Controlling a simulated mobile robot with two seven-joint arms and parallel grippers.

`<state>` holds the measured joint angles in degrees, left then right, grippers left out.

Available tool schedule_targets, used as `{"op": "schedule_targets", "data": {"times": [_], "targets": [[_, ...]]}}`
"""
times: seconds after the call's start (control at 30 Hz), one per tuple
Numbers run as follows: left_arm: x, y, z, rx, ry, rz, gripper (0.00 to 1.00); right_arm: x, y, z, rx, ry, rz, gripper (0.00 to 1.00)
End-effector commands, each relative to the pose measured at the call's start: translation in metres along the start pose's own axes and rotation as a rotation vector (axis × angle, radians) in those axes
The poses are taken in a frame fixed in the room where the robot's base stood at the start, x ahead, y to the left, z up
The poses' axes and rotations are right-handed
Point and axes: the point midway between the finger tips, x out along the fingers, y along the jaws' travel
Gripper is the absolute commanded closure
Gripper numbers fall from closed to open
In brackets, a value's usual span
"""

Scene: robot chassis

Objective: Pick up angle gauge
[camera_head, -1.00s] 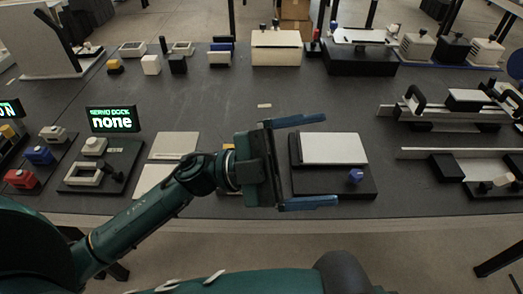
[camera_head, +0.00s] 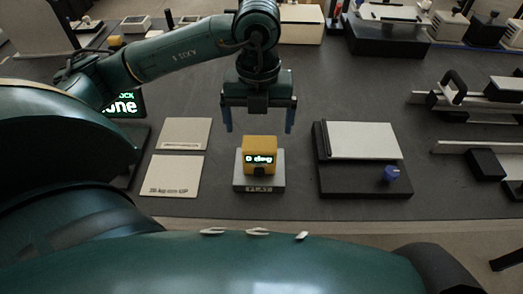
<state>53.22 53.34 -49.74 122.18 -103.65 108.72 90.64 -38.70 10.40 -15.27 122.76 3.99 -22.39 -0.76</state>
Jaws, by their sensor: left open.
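The angle gauge (camera_head: 260,154) is a small yellow box with a dark display reading "0 deg" in green. It sits on a grey block (camera_head: 259,184) labelled "FLAT" on the dark table. My left gripper (camera_head: 258,127) is open, fingers pointing down, above and slightly behind the gauge. Its two blue fingers are spread wider than the gauge, and nothing is between them. My right gripper is not in view.
Two pale plates (camera_head: 173,175) lie left of the gauge. A black base with a white plate (camera_head: 363,140) and a blue knob (camera_head: 391,173) stands to the right. Metal rails (camera_head: 480,99) lie at far right. The table behind the gripper is mostly clear.

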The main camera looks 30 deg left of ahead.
Motion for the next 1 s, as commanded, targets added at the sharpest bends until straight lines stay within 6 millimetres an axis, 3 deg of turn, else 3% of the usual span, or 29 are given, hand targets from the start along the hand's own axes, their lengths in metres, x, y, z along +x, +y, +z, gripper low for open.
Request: {"op": "schedule_targets", "data": {"times": [0.1,0.37,0.63,0.97,1.0], "targets": [[0.021,0.0,0.0,0.0,0.003,0.001,0.06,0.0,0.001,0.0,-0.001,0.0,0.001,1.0],[0.041,0.0,0.0,0.0,0.003,0.0,0.06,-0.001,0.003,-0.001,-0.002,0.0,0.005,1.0],[0.08,-0.001,0.002,0.002,0.004,-0.001,0.06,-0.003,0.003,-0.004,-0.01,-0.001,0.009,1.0],[0.088,-0.001,0.002,0.003,0.002,-0.003,0.06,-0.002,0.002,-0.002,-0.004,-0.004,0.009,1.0],[0.088,-0.001,0.002,0.003,0.002,-0.003,0.1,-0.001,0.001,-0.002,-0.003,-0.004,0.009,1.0]]}}
